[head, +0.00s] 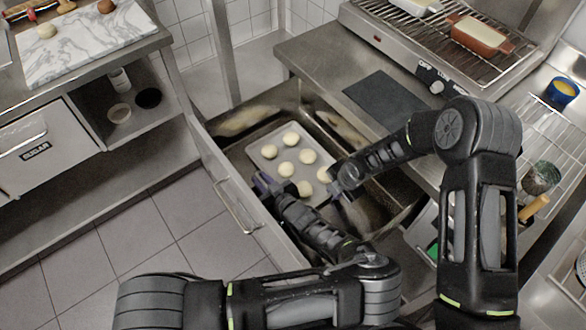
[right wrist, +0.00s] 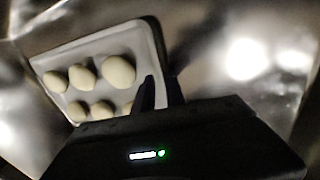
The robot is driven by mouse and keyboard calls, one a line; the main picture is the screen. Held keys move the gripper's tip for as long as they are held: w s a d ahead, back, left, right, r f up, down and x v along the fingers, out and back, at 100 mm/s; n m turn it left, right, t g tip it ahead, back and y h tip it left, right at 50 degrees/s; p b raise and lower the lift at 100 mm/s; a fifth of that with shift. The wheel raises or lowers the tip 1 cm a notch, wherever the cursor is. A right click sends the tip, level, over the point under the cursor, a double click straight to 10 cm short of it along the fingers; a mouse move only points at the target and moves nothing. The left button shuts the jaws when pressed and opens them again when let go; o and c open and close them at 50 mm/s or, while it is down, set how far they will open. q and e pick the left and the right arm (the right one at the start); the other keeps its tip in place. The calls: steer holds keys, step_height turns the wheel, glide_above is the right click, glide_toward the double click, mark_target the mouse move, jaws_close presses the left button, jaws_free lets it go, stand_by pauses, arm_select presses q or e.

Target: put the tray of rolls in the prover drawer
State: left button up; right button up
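The pale tray of rolls (head: 269,164) is inside the open prover drawer (head: 214,160), with several round cream rolls on it. Whether it rests on the drawer floor or hangs just above, I cannot tell. My left gripper (head: 264,184) is at the tray's near left edge; its finger gap is not clear. My right gripper (head: 334,184) is at the tray's right side. In the right wrist view, its two fingers (right wrist: 161,94) stand close together on either side of the tray's rim (right wrist: 148,32), shut on it. My forearms hide the drawer's near end.
The drawer's front with its bar handle (head: 238,206) faces the floor aisle at left. A steel counter with a dark mat (head: 384,103) overhangs the drawer's right side. A hot rack (head: 440,40) stands behind. The marble-topped bench (head: 85,45) is across the aisle.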

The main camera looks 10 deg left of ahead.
arm_select(q)
steer(key=shift+o, duration=1.3)
arm_select(e)
steer(key=shift+o, duration=1.3)
arm_select(q)
steer(key=shift+o, duration=0.6)
steer(key=o, duration=0.7)
arm_select(e)
steer(key=shift+a, duration=0.1)
arm_select(q)
steer(key=shift+d+r, duration=0.1)
steer(key=shift+d, duration=0.05)
